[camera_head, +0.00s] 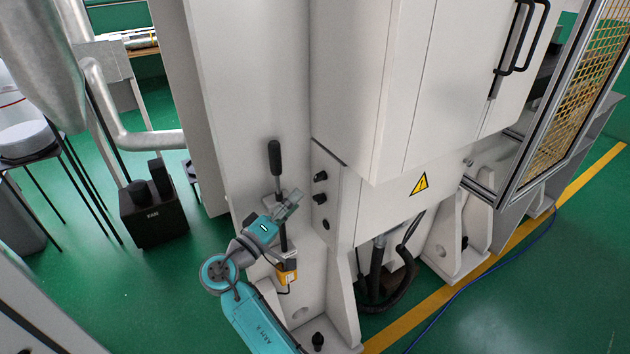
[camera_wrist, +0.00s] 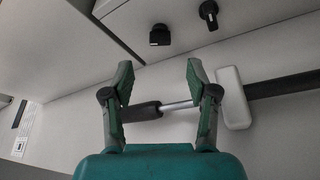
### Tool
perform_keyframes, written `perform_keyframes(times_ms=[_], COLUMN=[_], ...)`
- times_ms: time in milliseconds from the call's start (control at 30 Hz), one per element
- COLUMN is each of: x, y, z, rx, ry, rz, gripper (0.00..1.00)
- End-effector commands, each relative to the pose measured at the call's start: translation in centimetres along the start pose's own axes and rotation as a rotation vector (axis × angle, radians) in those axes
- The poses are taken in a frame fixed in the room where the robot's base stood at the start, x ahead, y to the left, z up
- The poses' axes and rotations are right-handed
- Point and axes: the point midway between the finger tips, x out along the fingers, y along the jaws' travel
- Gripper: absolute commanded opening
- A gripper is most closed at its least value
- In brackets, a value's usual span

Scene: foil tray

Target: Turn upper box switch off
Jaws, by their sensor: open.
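The upper switch (camera_head: 320,176) is a small black knob on the side face of the white machine box. A second black knob (camera_head: 320,198) sits just below it. In the wrist view, the upper knob (camera_wrist: 160,35) lies beyond the fingertips and the other knob (camera_wrist: 208,14) is to its right. My gripper (camera_head: 293,197) is left of the knobs and apart from them, in front of the upright lever. In the wrist view, my gripper (camera_wrist: 160,75) is open with nothing gripped.
A lever with a black handle (camera_head: 274,157) stands close behind my gripper; its metal rod (camera_wrist: 178,105) crosses behind the fingers in the wrist view. A yellow-orange box (camera_head: 287,276) hangs below. A black bin-like box (camera_head: 153,215) stands left on the green floor.

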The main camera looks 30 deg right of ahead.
Motion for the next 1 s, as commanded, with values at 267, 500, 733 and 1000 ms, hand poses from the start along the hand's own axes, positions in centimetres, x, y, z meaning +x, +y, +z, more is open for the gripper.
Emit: perform_keyframes(times_ms=[267,500,733,1000], x=[5.1,8.1,9.0,9.0], y=[0.0,0.0,0.0,0.0], z=[0.1,0.0,0.0,0.0], rx=[0.001,0.002,0.002,0.002], ry=[-0.002,-0.001,0.001,0.001], rz=[0.000,0.000,-0.002,-0.002], gripper=[0.58,0.58,0.58,0.43])
